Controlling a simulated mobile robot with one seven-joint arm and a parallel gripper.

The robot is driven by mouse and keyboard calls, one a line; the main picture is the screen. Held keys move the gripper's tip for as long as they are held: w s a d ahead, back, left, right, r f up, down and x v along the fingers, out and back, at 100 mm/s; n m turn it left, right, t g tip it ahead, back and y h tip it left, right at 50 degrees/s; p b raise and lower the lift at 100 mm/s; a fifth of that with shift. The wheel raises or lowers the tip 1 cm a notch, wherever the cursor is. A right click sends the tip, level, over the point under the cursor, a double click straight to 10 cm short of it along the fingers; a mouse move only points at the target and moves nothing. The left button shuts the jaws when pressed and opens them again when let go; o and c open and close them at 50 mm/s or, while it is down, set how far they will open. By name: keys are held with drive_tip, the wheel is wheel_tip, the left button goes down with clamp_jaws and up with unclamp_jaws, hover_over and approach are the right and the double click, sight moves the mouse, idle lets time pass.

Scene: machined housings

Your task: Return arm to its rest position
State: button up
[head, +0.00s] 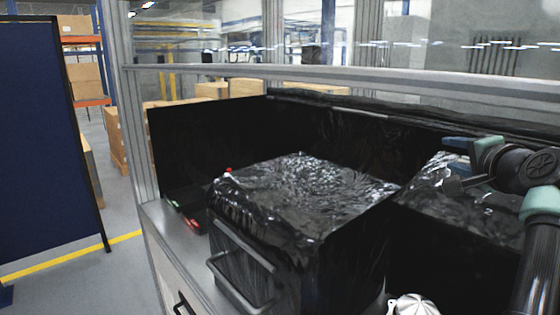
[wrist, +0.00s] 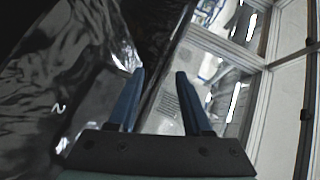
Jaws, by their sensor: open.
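My gripper (head: 457,163) is at the right of the head view, with blue fingers pointing left above a black-wrapped surface. In the wrist view its two blue fingers (wrist: 160,100) stand apart with nothing between them. My arm comes up from the lower right corner of the head view. A silver machined housing (head: 412,305) shows partly at the bottom edge of the head view, below and left of my gripper.
A box covered in glossy black film (head: 300,190) with a handle stands at centre. A second black-wrapped box (head: 465,205) lies under my gripper. A black back wall (head: 340,135) and metal frame rail (head: 350,77) run behind. Small red and green items (head: 185,218) lie left.

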drive_tip(key=s+a+f+n, duration=0.2)
drive_tip(key=a+n, duration=0.2)
drive_tip(key=a, duration=0.5)
drive_tip(key=s+a+f+n+y, duration=0.1)
drive_tip(key=s+a+f+n, duration=0.1)
drive_tip(key=a, duration=0.8)
drive_tip(key=s+a+f+n+t, duration=0.1)
drive_tip(key=s+a+f+n, duration=0.1)
drive_tip(key=a+n, duration=0.4)
drive_tip(key=shift+s+a+f+n, duration=0.15)
drive_tip(key=shift+s+a, duration=0.1)
drive_tip(key=shift+a, duration=0.4)
drive_tip(key=shift+s+a+f+n, duration=0.1)
drive_tip(key=shift+s+a, duration=0.1)
drive_tip(key=shift+a, duration=0.4)
drive_tip(key=shift+s+a+f+n, duration=0.15)
drive_tip(key=shift+s+a, duration=0.1)
drive_tip(key=shift+a, duration=0.4)
drive_tip(key=s+a+n+y, duration=0.1)
drive_tip(key=s+a+n, duration=0.3)
drive_tip(key=s+a, duration=0.35)
drive_tip(key=s+r+t, duration=0.5)
drive_tip(key=s+r, duration=0.1)
drive_tip(key=r, duration=0.6)
drive_tip(key=s+r+t+b, duration=0.1)
drive_tip(key=s+r+t, duration=0.5)
drive_tip(key=r, duration=0.7)
drive_tip(key=shift+s+d+m, duration=0.15)
drive_tip(key=shift+s+m, duration=0.15)
drive_tip(key=shift+s, duration=0.05)
